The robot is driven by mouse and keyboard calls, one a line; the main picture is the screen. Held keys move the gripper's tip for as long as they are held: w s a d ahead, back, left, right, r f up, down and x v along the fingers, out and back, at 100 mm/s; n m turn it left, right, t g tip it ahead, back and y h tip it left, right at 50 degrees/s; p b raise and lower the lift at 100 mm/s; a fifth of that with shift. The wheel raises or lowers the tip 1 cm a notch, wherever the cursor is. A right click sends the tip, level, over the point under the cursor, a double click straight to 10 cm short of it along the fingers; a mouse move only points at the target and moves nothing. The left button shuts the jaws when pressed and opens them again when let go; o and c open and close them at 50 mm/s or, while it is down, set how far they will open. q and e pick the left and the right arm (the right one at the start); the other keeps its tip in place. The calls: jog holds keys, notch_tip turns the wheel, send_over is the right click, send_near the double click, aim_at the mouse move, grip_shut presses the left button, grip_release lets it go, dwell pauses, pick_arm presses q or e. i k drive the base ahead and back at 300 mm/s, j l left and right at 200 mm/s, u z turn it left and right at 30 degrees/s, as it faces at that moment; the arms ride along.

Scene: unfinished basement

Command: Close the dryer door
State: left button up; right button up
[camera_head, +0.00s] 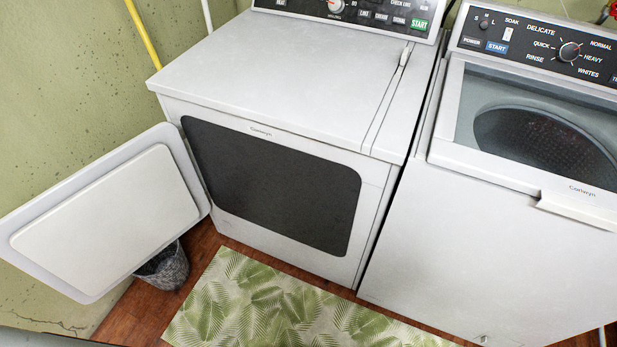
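The white dryer (290,85) stands in the middle of the head view, against the back wall. Its door (105,215) hangs wide open to the left, hinged at the left side of the dark front opening (270,185). The door's inner face, with a raised white panel, is turned toward me. Its free edge is at the far left of the view. Neither of my grippers shows in this view.
A washer (480,240) with a glass lid stands close to the dryer's right. A leaf-patterned rug (275,310) lies on the wooden floor in front. A small dark basket (163,268) stands partly behind the open door. A yellow pipe (143,35) runs up the green wall.

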aim_at(81, 237)
jog(key=i+j, duration=0.3)
jog(key=i+j+u, duration=0.1)
jog(key=u, duration=0.25)
jog(key=i+u, duration=0.5)
jog(key=u, duration=0.2)
